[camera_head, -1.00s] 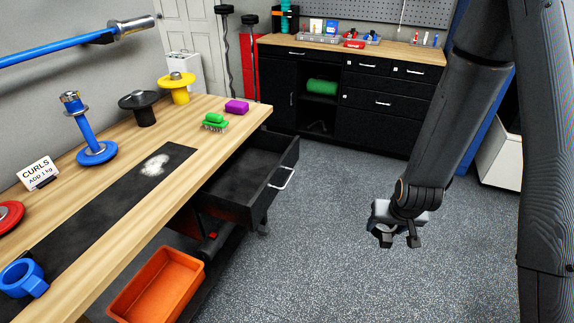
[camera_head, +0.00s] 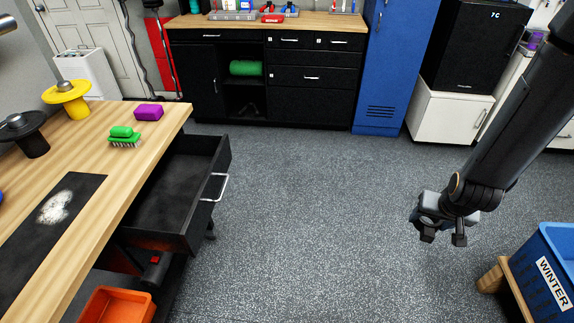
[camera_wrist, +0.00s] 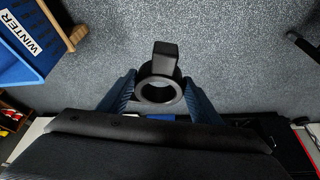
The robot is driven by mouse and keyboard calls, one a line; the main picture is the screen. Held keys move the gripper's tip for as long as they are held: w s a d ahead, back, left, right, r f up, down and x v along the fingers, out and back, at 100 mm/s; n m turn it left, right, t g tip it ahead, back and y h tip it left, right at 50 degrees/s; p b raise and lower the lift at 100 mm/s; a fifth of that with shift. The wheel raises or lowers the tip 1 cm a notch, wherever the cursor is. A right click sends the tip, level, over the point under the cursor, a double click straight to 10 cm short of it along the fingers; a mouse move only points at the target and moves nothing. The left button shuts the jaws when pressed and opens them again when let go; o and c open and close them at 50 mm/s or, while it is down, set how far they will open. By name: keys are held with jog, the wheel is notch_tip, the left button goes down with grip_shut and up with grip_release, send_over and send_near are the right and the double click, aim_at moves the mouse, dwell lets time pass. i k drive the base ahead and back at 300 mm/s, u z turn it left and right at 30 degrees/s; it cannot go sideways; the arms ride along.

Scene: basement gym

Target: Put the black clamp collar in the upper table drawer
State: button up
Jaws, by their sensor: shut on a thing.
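My gripper (camera_head: 443,238) hangs over open floor at the right in the head view, well to the right of the table. It is shut on the black clamp collar (camera_wrist: 158,62), a ring with a block-shaped lug, held between the two blue fingers in the wrist view. The collar is hard to make out in the head view. The table drawer (camera_head: 206,232) is pulled open on the table's right side, with a silver handle on its front. Its visible inside looks empty.
An orange bin (camera_head: 118,306) sits low below. A blue WINTER crate (camera_head: 550,255) stands at right. Floor between drawer and gripper is clear.

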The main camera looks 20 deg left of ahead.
aim_at(170, 209)
jog(key=z, duration=0.05)
jog(key=i, duration=1.65)
jog(key=u, duration=2.2)
